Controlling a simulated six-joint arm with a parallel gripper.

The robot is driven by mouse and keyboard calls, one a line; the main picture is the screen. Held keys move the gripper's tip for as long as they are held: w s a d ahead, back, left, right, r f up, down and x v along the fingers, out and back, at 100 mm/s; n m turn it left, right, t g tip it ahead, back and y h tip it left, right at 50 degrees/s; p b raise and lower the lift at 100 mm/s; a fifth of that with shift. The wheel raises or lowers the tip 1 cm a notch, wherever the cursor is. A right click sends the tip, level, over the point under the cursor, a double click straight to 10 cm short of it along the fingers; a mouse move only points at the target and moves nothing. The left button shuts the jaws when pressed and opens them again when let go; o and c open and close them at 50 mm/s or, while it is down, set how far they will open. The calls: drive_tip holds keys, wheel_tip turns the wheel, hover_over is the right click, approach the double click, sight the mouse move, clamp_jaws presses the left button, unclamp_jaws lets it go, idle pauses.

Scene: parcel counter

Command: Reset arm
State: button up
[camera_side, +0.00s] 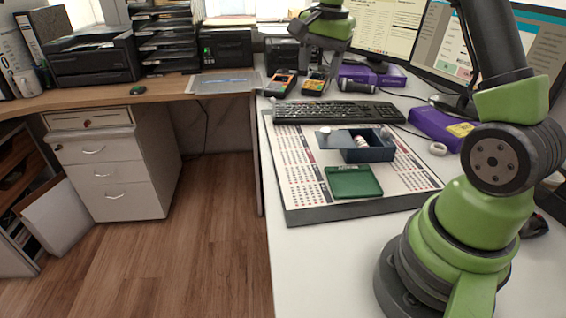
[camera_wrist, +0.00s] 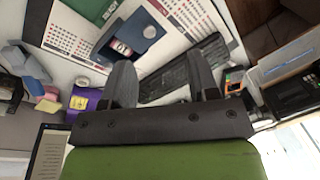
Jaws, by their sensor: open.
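My gripper (camera_wrist: 162,78) is open, with its two dark fingers wide apart in the wrist view and nothing between them. In the side view my arm rises from the right front, and its green wrist shows at the top centre, above the far part of the counter. In the wrist view the keyboard (camera_wrist: 180,72) lies beyond and below the fingers. A dark blue box (camera_side: 368,152) stands on the calendar mat (camera_side: 300,180) with a small white and red item (camera_side: 360,141) inside. A green box or lid (camera_side: 353,182) lies in front of it.
The black keyboard (camera_side: 338,112) lies behind the mat. Card terminals (camera_side: 281,83) stand near the counter's left edge. Purple boxes (camera_side: 440,125) and monitors (camera_side: 430,50) line the right side. Bare counter (camera_side: 310,260) lies in front of the mat.

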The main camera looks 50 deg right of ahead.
drive_tip(key=s+a+r+n+t, duration=0.3)
drive_tip(key=s+a+r+n, duration=0.4)
drive_tip(key=a, duration=0.5)
drive_tip(key=s+a+n+t+y, duration=0.2)
drive_tip(key=s+a+n, duration=0.2)
drive_tip(key=s, duration=0.7)
drive_tip(key=shift+s+a+t, duration=0.3)
drive_tip(key=shift+s+a, duration=0.1)
drive_tip(key=shift+a, duration=0.7)
